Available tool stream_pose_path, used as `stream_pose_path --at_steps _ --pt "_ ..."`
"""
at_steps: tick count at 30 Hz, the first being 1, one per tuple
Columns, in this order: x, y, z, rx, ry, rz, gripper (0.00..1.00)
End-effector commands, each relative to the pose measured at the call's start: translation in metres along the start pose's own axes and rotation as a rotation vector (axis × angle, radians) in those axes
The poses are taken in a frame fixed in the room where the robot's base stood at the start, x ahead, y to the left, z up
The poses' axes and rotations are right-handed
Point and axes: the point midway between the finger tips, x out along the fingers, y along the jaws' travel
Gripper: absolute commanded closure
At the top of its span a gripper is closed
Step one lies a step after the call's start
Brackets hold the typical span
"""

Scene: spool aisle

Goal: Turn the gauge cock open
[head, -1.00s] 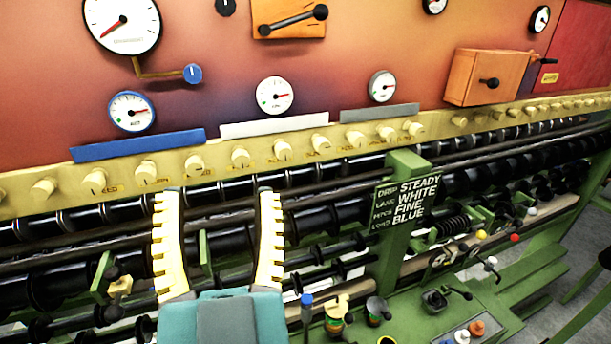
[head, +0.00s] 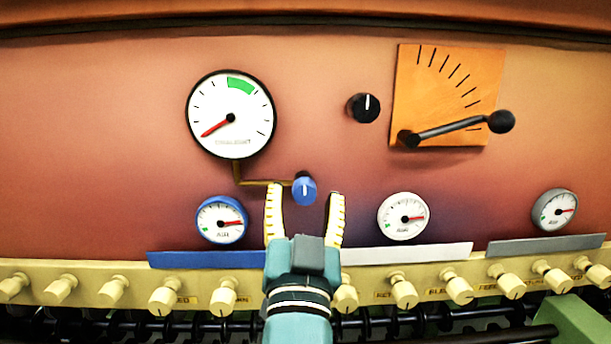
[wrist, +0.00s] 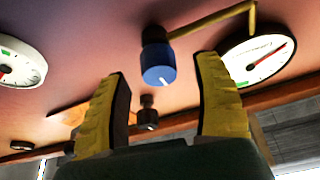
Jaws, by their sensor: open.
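The gauge cock is a blue knob (head: 304,189) with a white mark, on the end of a brass pipe (head: 252,182) that runs down from the large white gauge (head: 231,114). The gauge's red needle points to the lower left, away from the green band at the top. My gripper (head: 305,200) is open, its yellow ribbed fingers on either side of the knob in the head view. In the wrist view the blue knob (wrist: 158,68) shows between and beyond the fingertips (wrist: 165,70). I see no finger touching it. The knob's white mark is roughly upright in the head view.
A black knob (head: 363,108) and an orange plate (head: 440,85) with a black lever (head: 455,129) are to the right. Small dials (head: 221,219) (head: 404,216) sit lower on either side. A row of cream knobs (head: 223,296) runs along the ledge below.

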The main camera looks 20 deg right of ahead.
Motion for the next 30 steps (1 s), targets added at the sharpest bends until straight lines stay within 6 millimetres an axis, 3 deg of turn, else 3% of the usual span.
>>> stream_pose_path --at_steps 4,13,24,30 --pt "0.019 0.000 -0.001 -0.001 -0.001 0.001 0.33" --pt "0.022 0.000 0.001 0.000 -0.001 0.000 0.33" --pt "0.021 0.000 0.001 0.000 -0.001 0.000 0.98" --pt "0.021 0.000 0.001 0.001 -0.001 0.001 0.99"
